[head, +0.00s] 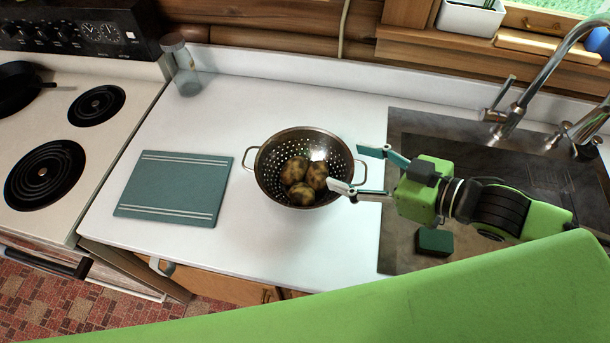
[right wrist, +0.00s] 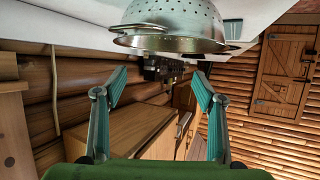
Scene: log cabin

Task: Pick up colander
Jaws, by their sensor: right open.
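The colander (head: 270,182) is a metal bowl with holes and two side handles, upright on the white counter. Several brown potatoes (head: 304,180) lie inside it. My right gripper (head: 344,168) is open and empty at the colander's right side, its fingertips near the right handle (head: 361,172). I cannot tell whether a finger touches the handle. In the right wrist view the colander (right wrist: 178,18) shows at the top centre, beyond the spread fingers (right wrist: 160,90). My left gripper is not in view.
A teal cutting board (head: 174,188) lies left of the colander on the counter (head: 270,252). A glass jar (head: 185,70) stands at the back left, beside the stove (head: 70,140). The sink (head: 430,135) with its faucet (head: 545,75) is at right, with a green sponge (head: 435,241).

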